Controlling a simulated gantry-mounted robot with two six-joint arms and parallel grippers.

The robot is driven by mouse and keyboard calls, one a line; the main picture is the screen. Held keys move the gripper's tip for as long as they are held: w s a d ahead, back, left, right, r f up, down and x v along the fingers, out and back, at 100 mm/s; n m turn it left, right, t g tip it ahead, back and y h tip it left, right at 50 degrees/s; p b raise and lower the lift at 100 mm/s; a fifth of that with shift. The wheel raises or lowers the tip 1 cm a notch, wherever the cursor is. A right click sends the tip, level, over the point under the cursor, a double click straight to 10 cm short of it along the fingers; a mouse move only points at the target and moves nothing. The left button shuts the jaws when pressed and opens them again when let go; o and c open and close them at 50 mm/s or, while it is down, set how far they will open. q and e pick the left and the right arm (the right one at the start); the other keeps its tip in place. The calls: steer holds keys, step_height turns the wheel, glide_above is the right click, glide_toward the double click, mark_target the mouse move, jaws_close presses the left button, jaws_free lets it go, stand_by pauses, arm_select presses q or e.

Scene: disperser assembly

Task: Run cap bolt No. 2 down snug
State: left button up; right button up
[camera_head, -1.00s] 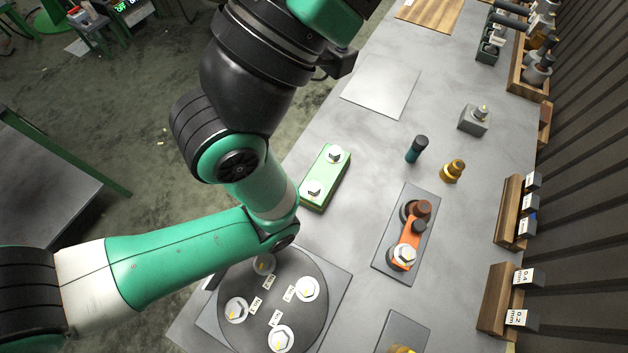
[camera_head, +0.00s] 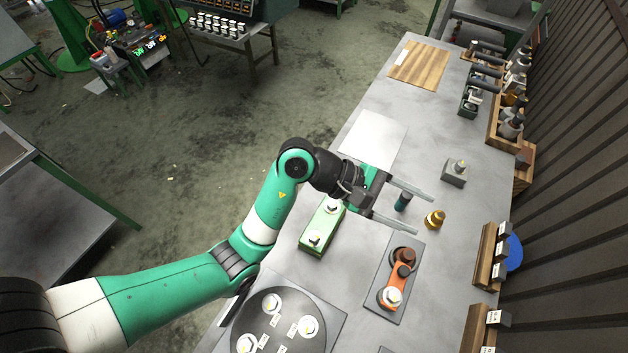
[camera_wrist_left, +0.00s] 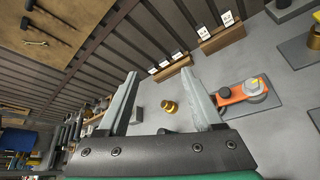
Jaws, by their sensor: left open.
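A round dark cap (camera_head: 262,305) lies on a grey plate at the bottom of the head view. Several bolts with pale washers and small white tags sit on it, including one bolt (camera_head: 309,326) at its right. I cannot read which tag is No. 2. My left gripper (camera_head: 424,214) is open and empty above the bench, its long fingers pointing right, near a dark teal cylinder (camera_head: 402,201) and a brass stepped piece (camera_head: 434,219). In the left wrist view, the brass piece (camera_wrist_left: 169,106) shows between the open fingers (camera_wrist_left: 160,73). My right gripper is not in view.
An orange tool (camera_head: 397,276) lies on a dark plate (camera_head: 408,249), over a bolt-like head. A green block (camera_head: 315,240) carries two bolts. A grey block (camera_head: 454,172) stands farther back. Wooden racks (camera_head: 485,258) line the right edge. A pale sheet (camera_head: 375,135) lies flat.

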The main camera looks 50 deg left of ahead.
arm_select(q)
steer(key=s+a+f+n+g+y+p, duration=0.2)
steer(key=s+a+f+g+y+p, duration=0.15)
steer(key=a+f, duration=0.4)
steer(key=n+g+y+p, duration=0.3)
steer(key=n+p, duration=0.1)
steer(key=p, duration=0.5)
glide_toward(314, 235)
steer(key=b+x, duration=0.3)
steer(key=x, duration=0.5)
steer(key=shift+d+f, duration=0.15)
steer(key=shift+f, duration=0.1)
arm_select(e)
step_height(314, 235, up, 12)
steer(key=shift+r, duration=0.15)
arm_select(q)
jaws_close()
